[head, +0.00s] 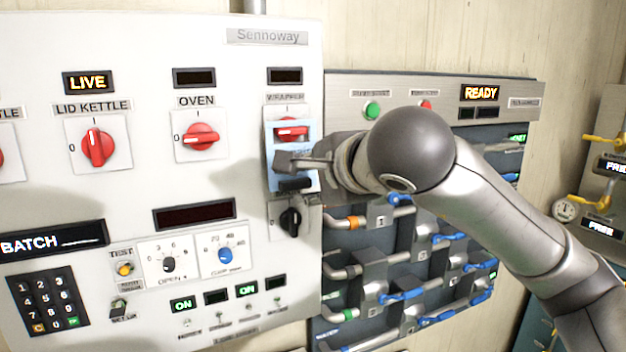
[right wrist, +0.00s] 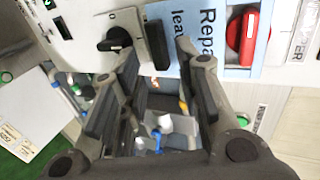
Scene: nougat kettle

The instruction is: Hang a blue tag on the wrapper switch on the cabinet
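The wrapper switch (head: 291,131) is a red rotary handle on a white plate on the cabinet (head: 130,200), and it shows in the right wrist view (right wrist: 243,36). A blue tag (head: 272,140) with dark print hangs flat against the panel at the switch. In the right wrist view the tag (right wrist: 212,60) surrounds the red handle, which shows through it. My right gripper (head: 287,172) is in front of the tag's lower part. In the right wrist view its fingers (right wrist: 160,85) are spread, with a dark strip at the tag's end between them. My left gripper is out of view.
A black knob (head: 291,220) sits just below the tag. The red oven switch (head: 201,137) and lid kettle switch (head: 99,147) are to the left. A valve panel (head: 490,145) with blue handles stands behind my right arm.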

